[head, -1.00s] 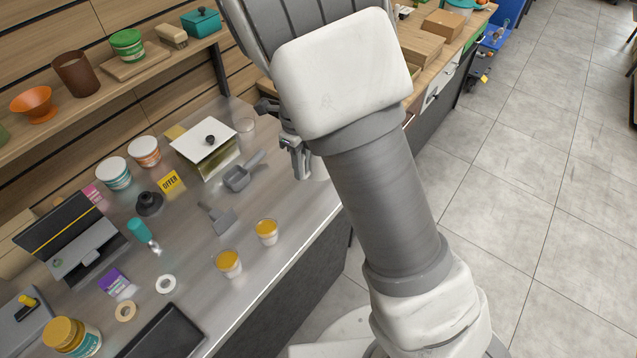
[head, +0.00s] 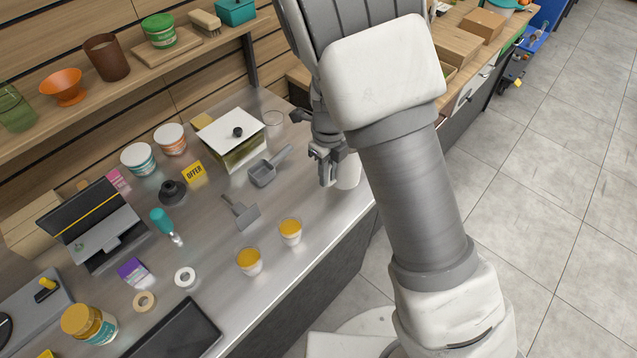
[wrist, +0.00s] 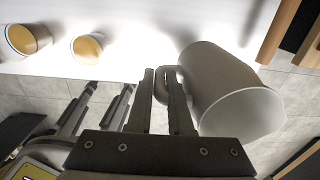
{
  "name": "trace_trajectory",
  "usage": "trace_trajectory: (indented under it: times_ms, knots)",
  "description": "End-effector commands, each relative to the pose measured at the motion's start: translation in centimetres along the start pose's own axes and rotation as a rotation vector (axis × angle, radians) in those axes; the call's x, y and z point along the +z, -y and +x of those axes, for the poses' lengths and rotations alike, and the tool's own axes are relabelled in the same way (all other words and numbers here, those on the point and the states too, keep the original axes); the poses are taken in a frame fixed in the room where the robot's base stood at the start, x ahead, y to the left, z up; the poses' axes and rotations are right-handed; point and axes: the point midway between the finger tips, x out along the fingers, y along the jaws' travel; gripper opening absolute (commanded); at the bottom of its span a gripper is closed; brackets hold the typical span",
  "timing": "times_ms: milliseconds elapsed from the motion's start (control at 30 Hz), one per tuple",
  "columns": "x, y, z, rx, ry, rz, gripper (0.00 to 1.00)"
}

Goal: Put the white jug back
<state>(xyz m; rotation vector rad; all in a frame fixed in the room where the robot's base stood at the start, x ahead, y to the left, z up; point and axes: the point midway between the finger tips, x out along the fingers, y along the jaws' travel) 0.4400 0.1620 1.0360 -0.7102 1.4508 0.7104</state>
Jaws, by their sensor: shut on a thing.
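The white jug (wrist: 230,92) shows large in the wrist view, its open mouth towards the lower right of that picture. Its handle (wrist: 161,84) lies between the fingers of my gripper (wrist: 160,98), which is shut on it. In the head view the jug (head: 348,171) shows partly behind my arm, beside my gripper (head: 326,168), at the right part of the steel counter near its front edge. I cannot tell whether the jug's base touches the counter.
Two yellow-topped cups (head: 290,232) (head: 249,262) stand towards the front edge. A wooden shelf (head: 135,75) runs above.

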Motion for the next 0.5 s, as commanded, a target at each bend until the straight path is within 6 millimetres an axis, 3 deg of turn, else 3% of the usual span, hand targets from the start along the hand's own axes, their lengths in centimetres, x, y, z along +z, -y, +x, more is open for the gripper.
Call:
trace_trajectory:
  times_ms: [200, 500]
  knots:
    - [2.0, -1.1, 1.3, -0.001, 0.001, 0.001, 0.00]
    - [2.0, -1.2, 4.6, 0.001, -0.002, 0.001, 0.00]
